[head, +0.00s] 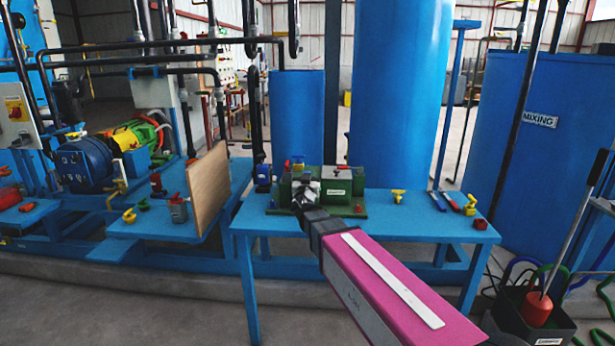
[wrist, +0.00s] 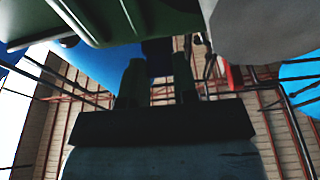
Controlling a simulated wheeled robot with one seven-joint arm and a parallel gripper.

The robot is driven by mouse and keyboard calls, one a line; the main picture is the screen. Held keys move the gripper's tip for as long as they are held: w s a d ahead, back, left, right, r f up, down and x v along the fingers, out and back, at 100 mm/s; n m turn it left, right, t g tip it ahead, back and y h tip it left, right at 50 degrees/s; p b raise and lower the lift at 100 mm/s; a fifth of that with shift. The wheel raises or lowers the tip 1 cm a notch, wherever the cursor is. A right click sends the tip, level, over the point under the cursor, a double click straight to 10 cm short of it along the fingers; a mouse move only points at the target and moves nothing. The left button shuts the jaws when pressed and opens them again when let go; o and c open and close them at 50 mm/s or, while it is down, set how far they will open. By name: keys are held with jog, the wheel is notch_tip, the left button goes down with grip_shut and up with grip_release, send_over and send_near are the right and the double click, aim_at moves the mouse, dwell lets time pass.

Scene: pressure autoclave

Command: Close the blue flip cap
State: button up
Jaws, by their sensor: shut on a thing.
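My gripper (head: 305,196) reaches over the blue table to the front of a green box-like unit (head: 341,187). In the wrist view its two fingers (wrist: 157,78) point up, with a dark blue piece filling the gap between their tips. This piece looks like the blue flip cap (wrist: 157,57), in deep shadow. My gripper is shut on it. The green unit also shows close above the fingers in the wrist view (wrist: 95,22). In the head view my gripper hides the cap, so its angle cannot be told.
A blue fitting (head: 263,177) stands left of the green unit. Yellow valves (head: 397,196) and small tools (head: 450,201) lie to the right on the blue table (head: 430,228). A wooden board (head: 208,188) stands upright to the left. A pale grey rounded part (wrist: 265,28) is close at the wrist view's upper right.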

jog(key=shift+f+t, duration=0.25)
jog(key=shift+t, duration=0.15)
dwell(0.4)
jog(key=o, duration=0.9)
jog(key=shift+o, duration=0.2)
jog(key=shift+s, duration=0.1)
jog(key=v, duration=1.1)
jog(key=shift+s, duration=0.35)
jog(key=shift+f, duration=0.15)
